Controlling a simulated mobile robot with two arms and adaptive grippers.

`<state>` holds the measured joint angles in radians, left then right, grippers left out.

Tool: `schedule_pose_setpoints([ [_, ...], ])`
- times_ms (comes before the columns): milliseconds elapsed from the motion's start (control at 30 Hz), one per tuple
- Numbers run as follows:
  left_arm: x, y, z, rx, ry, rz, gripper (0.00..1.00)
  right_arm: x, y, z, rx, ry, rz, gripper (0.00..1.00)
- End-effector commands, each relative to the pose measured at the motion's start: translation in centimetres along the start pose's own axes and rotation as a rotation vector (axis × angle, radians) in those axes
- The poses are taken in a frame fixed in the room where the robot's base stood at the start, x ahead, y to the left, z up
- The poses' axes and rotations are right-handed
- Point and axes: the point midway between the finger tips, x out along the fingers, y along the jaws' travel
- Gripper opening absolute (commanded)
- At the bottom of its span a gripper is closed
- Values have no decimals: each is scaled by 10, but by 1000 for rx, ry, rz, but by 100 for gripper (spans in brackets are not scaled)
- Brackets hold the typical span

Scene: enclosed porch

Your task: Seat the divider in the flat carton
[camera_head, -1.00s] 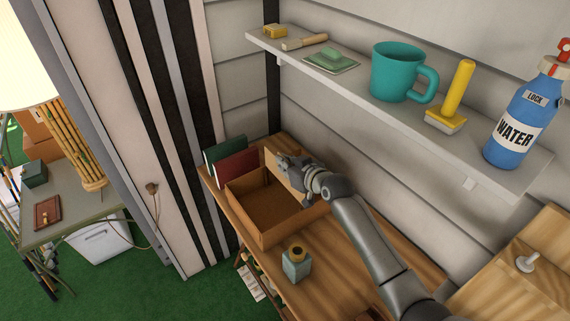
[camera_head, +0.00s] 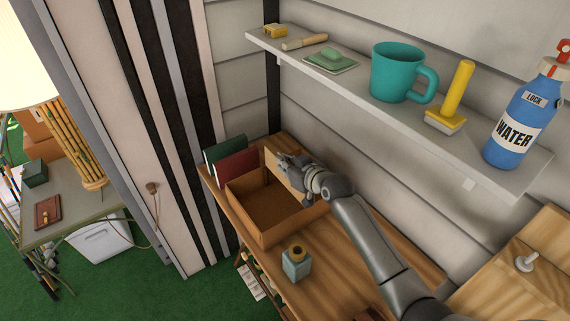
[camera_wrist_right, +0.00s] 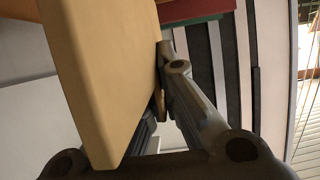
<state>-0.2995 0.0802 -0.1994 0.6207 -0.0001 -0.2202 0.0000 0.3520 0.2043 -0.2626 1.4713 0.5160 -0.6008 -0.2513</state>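The flat carton (camera_head: 259,236) is an open brown box on the wooden bench by the wall. The divider (camera_head: 271,172) is a light tan flat panel standing upright at the carton's far side, its top above the rim. Its lower part is hidden, so I cannot tell how deep it sits. My right gripper (camera_head: 290,166) is at the panel's top right. In the right wrist view, the divider (camera_wrist_right: 105,70) fills the space beside a grey finger, which appears against its face. The other finger is mostly hidden. My left gripper is not in view.
Green and red books (camera_head: 236,164) stand at the carton's left. A small bottle (camera_head: 296,264) stands in front of it. Above, a shelf (camera_head: 345,81) holds a teal mug (camera_head: 398,72), a yellow-handled brush (camera_head: 455,97) and a blue water bottle (camera_head: 521,122).

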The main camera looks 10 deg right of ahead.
Motion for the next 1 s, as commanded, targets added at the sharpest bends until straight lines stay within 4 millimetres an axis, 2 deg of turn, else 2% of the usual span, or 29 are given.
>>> schedule_pose_setpoints([
  [1000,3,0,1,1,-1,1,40,3,0,7,0,0,0,0],
])
